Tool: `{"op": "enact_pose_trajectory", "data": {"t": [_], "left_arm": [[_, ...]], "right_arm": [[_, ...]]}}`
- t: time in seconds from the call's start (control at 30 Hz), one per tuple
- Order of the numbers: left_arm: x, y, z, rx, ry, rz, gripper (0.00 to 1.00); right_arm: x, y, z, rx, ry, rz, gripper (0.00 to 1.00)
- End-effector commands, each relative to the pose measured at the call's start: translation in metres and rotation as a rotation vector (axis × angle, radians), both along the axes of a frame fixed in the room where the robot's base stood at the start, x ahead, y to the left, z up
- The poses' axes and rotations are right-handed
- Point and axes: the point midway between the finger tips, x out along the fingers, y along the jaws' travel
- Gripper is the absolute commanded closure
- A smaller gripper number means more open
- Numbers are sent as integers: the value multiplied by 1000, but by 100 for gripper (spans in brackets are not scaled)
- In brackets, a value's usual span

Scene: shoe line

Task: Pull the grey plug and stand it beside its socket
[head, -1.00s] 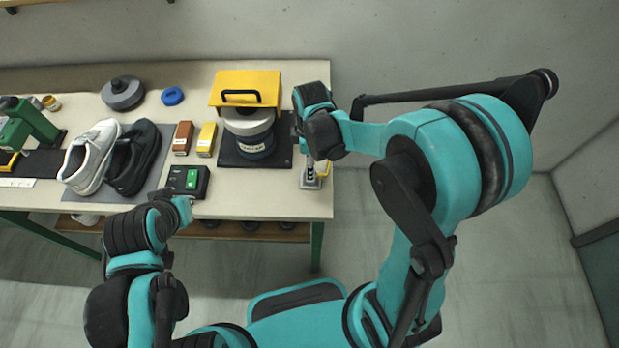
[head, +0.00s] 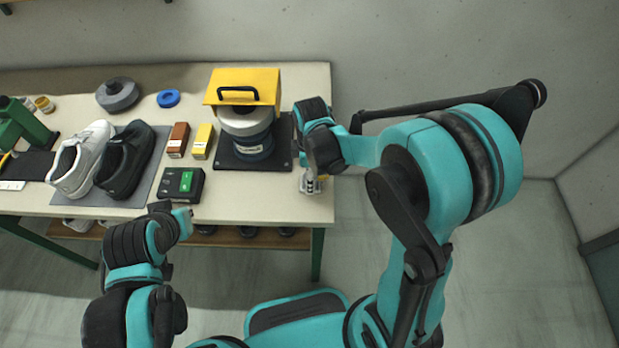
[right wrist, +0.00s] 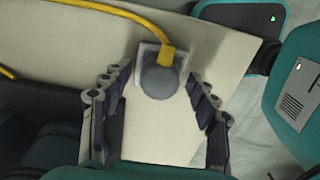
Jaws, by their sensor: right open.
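In the right wrist view, a round grey plug (right wrist: 160,80) with a yellow cable (right wrist: 120,12) sits on a pale square socket (right wrist: 146,55) on the table. My right gripper (right wrist: 157,88) is open, with one finger on each side of the plug and gaps between. In the head view my right gripper (head: 309,178) is over the table's right edge and mostly covers the plug and socket. My left gripper (head: 184,214) is near the front table edge, in front of the switch box; its fingers are too small to read.
A black box with a green button (head: 186,180) stands near the front edge. A yellow-hooded machine (head: 240,88) on a black base (head: 282,150) stands left of my right gripper. Shoes (head: 125,160), a brown block (head: 178,140) and a yellow block (head: 203,141) lie farther left.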

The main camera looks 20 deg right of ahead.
Motion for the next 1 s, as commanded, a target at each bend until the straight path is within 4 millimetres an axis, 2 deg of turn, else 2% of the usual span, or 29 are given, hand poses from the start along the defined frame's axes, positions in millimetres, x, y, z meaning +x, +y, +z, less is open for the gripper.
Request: {"op": "enact_pose_trajectory", "data": {"t": [0.8,1.0], "left_arm": [[0,0,-2,0,0,0,100],[0,0,-2,0,0,0,100]], "right_arm": [[0,0,0,0,0,0,40],[0,0,0,0,0,0,93]]}}
